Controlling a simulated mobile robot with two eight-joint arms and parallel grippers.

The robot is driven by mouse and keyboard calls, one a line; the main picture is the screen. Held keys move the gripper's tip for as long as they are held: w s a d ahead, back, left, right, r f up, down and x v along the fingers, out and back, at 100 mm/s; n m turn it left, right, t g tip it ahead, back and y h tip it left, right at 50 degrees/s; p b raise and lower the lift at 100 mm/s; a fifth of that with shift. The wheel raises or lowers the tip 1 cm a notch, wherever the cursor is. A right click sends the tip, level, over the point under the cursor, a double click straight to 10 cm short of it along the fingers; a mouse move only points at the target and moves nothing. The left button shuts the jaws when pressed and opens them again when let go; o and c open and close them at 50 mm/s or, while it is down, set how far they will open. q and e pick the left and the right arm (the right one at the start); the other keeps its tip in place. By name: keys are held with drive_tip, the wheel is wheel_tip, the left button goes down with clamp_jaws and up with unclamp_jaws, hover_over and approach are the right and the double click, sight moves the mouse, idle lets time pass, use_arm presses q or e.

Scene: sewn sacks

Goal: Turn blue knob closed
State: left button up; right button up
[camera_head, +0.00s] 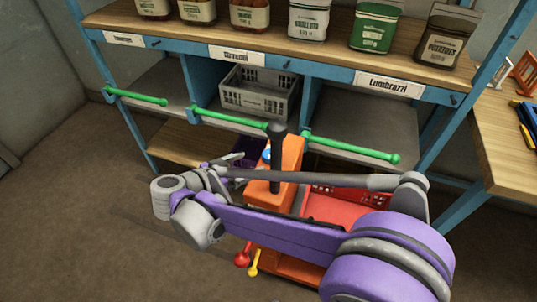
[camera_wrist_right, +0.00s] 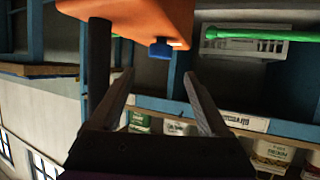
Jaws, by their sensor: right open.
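The blue knob (camera_head: 267,154) shows as a small patch on the side of the orange machine head (camera_head: 290,158) in the head view. In the right wrist view the blue knob (camera_wrist_right: 161,48) sticks out below the orange housing (camera_wrist_right: 140,18). My right gripper (camera_wrist_right: 160,85) is open and empty, its two fingers apart. The knob lies ahead of the gap between the fingertips and appears apart from them. In the head view my right gripper (camera_head: 246,153) is small and dark, close to the left of the orange head. My left gripper is not in view.
A dark post (camera_head: 277,160) stands in front of the orange head. Behind is a blue shelf with green rails (camera_head: 230,118), a grey crate (camera_head: 260,92) and several labelled sacks (camera_head: 375,28) on top. A wooden table (camera_head: 510,135) stands at right. Floor at left is clear.

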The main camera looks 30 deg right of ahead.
sight(268, 154)
drive_tip(key=b+x, duration=0.1)
drive_tip(key=x, duration=0.8)
drive_tip(key=shift+w+d+f+b, duration=0.1)
drive_tip(key=shift+w+d+b, duration=0.05)
drive_tip(key=shift+d+b, duration=0.25)
clamp_jaws()
drive_tip(key=shift+w+a+m+g, duration=0.1)
drive_tip(key=shift+m+g, duration=0.6)
drive_tip(key=shift+m, duration=0.1)
drive_tip(key=m+g+p, duration=0.1)
drive_tip(key=m+g, duration=0.2)
drive_tip(key=shift+g+h, duration=0.4)
unclamp_jaws()
